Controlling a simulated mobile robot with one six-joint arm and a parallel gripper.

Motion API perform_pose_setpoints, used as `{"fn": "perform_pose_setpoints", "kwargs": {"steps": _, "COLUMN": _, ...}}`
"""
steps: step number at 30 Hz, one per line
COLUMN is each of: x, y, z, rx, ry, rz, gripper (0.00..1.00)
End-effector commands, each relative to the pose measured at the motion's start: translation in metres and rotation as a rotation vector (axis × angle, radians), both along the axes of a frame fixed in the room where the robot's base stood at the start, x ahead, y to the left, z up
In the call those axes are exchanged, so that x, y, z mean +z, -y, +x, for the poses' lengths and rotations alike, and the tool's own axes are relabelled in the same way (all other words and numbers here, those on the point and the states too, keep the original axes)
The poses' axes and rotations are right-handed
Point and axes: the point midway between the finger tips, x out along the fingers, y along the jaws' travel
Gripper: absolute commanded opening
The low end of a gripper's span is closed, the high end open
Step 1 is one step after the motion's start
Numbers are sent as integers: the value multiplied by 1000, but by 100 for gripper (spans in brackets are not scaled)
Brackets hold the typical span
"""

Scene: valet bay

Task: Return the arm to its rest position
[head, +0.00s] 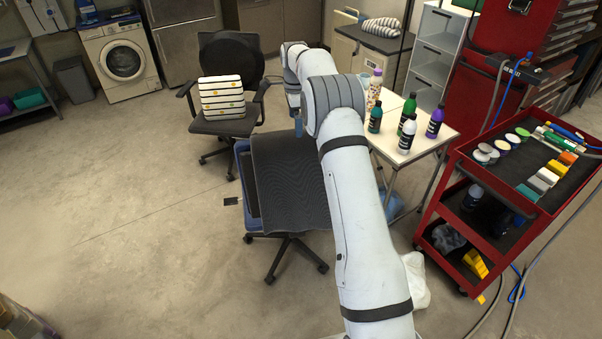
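My arm (352,190) rises from the bottom of the head view and stretches forward over an office chair with a dark ribbed mat or cover (285,180). Its elbow bends near the middle of the picture, and the farther links run to the wrist (293,58), which turns downward. The end of the arm, with my gripper, is mostly hidden behind the elbow. I cannot make out the fingertips or whether anything is between them.
A small white table (416,146) with several bottles stands close to the arm's right. A red tool cart (460,165) is farther right. A black chair (225,126) holds a striped cushion (222,97).

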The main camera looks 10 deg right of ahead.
Motion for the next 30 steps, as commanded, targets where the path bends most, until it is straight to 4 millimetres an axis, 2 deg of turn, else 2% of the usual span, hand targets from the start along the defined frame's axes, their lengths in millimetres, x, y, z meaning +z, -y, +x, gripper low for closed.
{"fn": "perform_pose_setpoints", "kwargs": {"steps": 5, "x": 4, "y": 0, "z": -2, "rx": 12, "ry": 4, "rz": 0, "gripper": 91}}
{"fn": "perform_pose_setpoints", "kwargs": {"steps": 8, "x": 17, "y": -2, "z": -11, "rx": 60, "ry": 16, "rz": -1, "gripper": 91}}
{"fn": "perform_pose_setpoints", "kwargs": {"steps": 11, "x": 39, "y": -4, "z": -30, "rx": 154, "ry": 34, "rz": -4, "gripper": 91}}
{"fn": "perform_pose_setpoints", "kwargs": {"steps": 15, "x": 72, "y": -8, "z": -70, "rx": 325, "ry": 66, "rz": -14, "gripper": 91}}
{"fn": "perform_pose_setpoints", "kwargs": {"steps": 21, "x": 107, "y": -13, "z": -138, "rx": 573, "ry": 110, "rz": -36, "gripper": 91}}
{"fn": "perform_pose_setpoints", "kwargs": {"steps": 25, "x": 119, "y": -16, "z": -188, "rx": 732, "ry": 136, "rz": -57, "gripper": 91}}
{"fn": "perform_pose_setpoints", "kwargs": {"steps": 30, "x": 123, "y": -19, "z": -257, "rx": 939, "ry": 167, "rz": -90, "gripper": 91}}
